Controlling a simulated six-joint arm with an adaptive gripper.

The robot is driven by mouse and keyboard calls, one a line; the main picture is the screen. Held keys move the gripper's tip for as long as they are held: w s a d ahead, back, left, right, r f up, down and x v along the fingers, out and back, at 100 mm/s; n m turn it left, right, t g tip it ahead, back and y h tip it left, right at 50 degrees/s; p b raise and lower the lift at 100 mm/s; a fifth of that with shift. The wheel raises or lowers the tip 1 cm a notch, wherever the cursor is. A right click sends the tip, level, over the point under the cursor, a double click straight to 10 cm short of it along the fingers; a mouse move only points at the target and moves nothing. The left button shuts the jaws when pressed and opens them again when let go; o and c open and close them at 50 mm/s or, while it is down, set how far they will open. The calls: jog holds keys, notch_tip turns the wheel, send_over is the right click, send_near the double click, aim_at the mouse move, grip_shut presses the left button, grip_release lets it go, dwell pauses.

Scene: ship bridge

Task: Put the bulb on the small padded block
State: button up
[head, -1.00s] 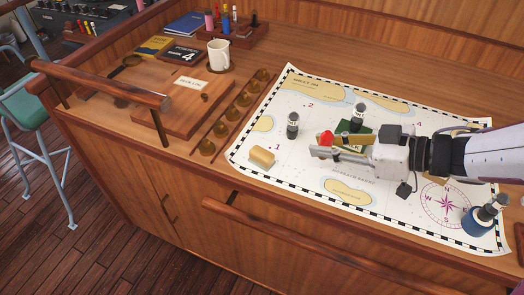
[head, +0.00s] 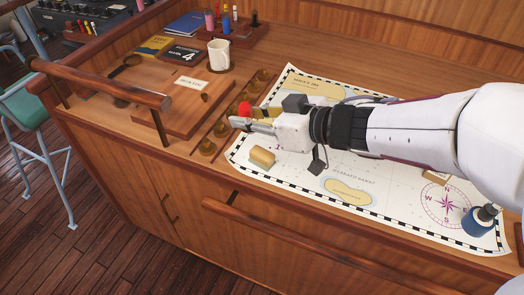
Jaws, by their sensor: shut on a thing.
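My gripper (head: 246,121) is shut on a small red bulb (head: 245,108), only partly visible between the fingertips. The gripper holds it near the left edge of the chart, beside the wooden rack with brass cups. A small tan block with a rounded top (head: 262,157) sits on the chart's left corner, below and slightly right of the fingers; it looks like the padded block, and nothing is on it. The gripper is apart from this block in the picture; its height above the counter is hard to tell.
The chart (head: 390,192) lies flat on the wooden counter. A blue-based dark cylinder (head: 478,221) stands at its right corner, and another tan block (head: 435,177) is near the compass rose. A white mug (head: 219,54) stands at the back. My arm hides the chart's middle.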

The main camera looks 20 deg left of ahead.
jog(key=shift+w+a+m+t, duration=0.2)
jog(key=shift+w+m+t, duration=0.05)
jog(key=shift+m+t, duration=0.05)
jog(key=shift+w+d+f+m+t+h, duration=0.25)
jog(key=shift+w+d+m+t, duration=0.15)
jog(key=shift+w, duration=0.3)
jog(key=shift+w+d+f+m+t+h, duration=0.15)
jog(key=shift+w+d+m+t+h, duration=0.1)
jog(key=shift+w+m+t, duration=0.3)
jog(key=shift+w+d+f+m+t+h, duration=0.25)
jog(key=shift+w+d+t, duration=0.1)
jog(key=shift+w, duration=0.45)
send_over(263, 153)
jog(key=shift+f, duration=3.05)
jog(key=shift+f, duration=0.15)
jog(key=shift+f, duration=1.7)
jog(key=shift+f, duration=0.15)
